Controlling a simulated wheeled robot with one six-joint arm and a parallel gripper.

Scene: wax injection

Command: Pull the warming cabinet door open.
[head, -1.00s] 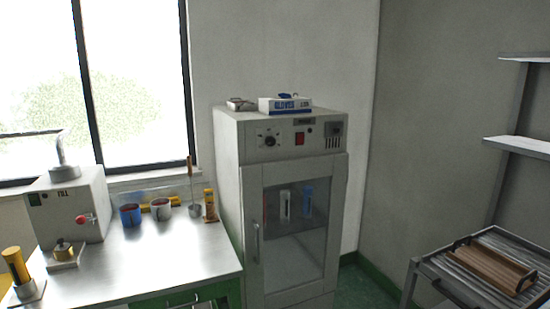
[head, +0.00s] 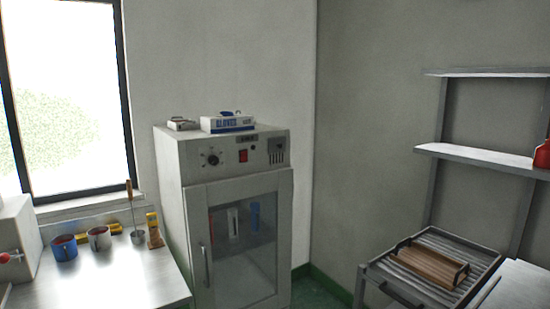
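The warming cabinet (head: 170,190) stands upright in the middle of the head view, against the back wall. Its door (head: 278,230) has a glass pane and looks shut. A vertical bar handle (head: 206,266) is on the door's left side, low down. Through the glass I see a shelf with a few upright items, one red, one white and one blue. The control panel above the door has a dial (head: 211,157) and a red switch (head: 243,156). My gripper is not in view.
A metal bench (head: 130,275) with blue and white mugs stands at left, close to the cabinet's side. A glove box (head: 227,124) lies on top of the cabinet. At right are a rack holding a wooden tray (head: 432,264) and wall shelves (head: 480,155). Green floor shows between.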

